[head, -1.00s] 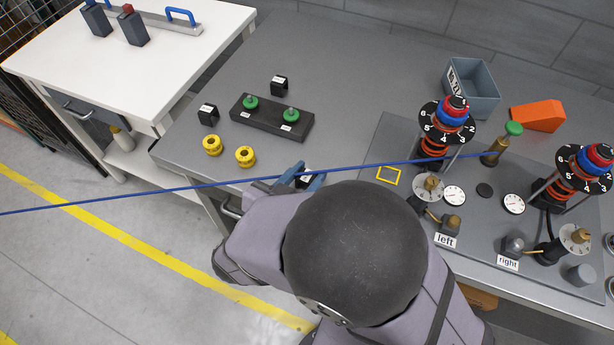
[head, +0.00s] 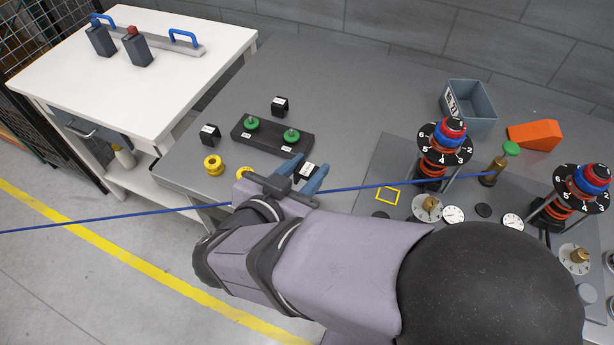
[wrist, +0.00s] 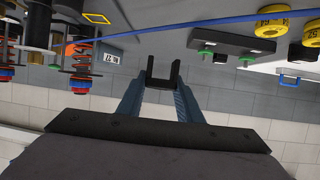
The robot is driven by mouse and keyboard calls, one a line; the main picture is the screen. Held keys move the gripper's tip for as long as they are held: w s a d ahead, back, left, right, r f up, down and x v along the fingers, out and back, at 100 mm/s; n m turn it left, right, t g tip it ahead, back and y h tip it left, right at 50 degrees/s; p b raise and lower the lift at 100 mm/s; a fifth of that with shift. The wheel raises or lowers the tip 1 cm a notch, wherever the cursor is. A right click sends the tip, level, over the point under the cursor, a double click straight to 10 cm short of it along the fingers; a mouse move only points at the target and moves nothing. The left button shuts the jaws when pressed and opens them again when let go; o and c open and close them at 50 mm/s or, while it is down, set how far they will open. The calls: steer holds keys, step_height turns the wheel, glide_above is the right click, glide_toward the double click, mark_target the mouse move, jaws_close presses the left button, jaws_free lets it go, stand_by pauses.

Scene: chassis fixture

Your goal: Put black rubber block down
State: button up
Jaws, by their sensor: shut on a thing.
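A small black rubber block (head: 306,170) with a white label is pinched between the blue fingers of my gripper (head: 304,175), right of the dark plate (head: 272,136) with green knobs. In the wrist view the block (wrist: 163,82) looks like a dark U shape between the fingertips (wrist: 160,94). My gripper is shut on it. I cannot tell whether its underside touches the grey bench (head: 345,120). Two similar labelled black blocks stand at the far left of the bench, one (head: 210,134) near the yellow rings and one (head: 280,106) behind the dark plate.
A blue cable (head: 365,187) stretches across the view near my gripper. A yellow square outline (head: 387,196) lies to the right, beside the left spring tower (head: 440,150). A yellow ring (head: 213,165) stands to the left. A grey bin (head: 470,105) and orange wedge (head: 534,136) are at the back right.

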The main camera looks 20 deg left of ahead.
steer(key=shift+r, duration=0.3)
steer(key=shift+w+a, duration=0.2)
steer(key=shift+w, duration=0.15)
steer(key=w+a+n+y+p, duration=0.2)
steer(key=w+y, duration=0.1)
steer(key=w, duration=0.8)
steer(key=w+a+n+g+y+p, duration=0.1)
steer(key=w+a+n+y+p, duration=0.1)
steer(key=w, duration=1)
steer(key=shift+w+a+n+y, duration=0.15)
steer(key=shift+a+n+y, duration=0.45)
steer(key=shift+a+n, duration=0.15)
steer(key=shift+f+p, duration=0.55)
steer(key=shift+f, duration=4.35)
steer(key=shift+f, duration=0.1)
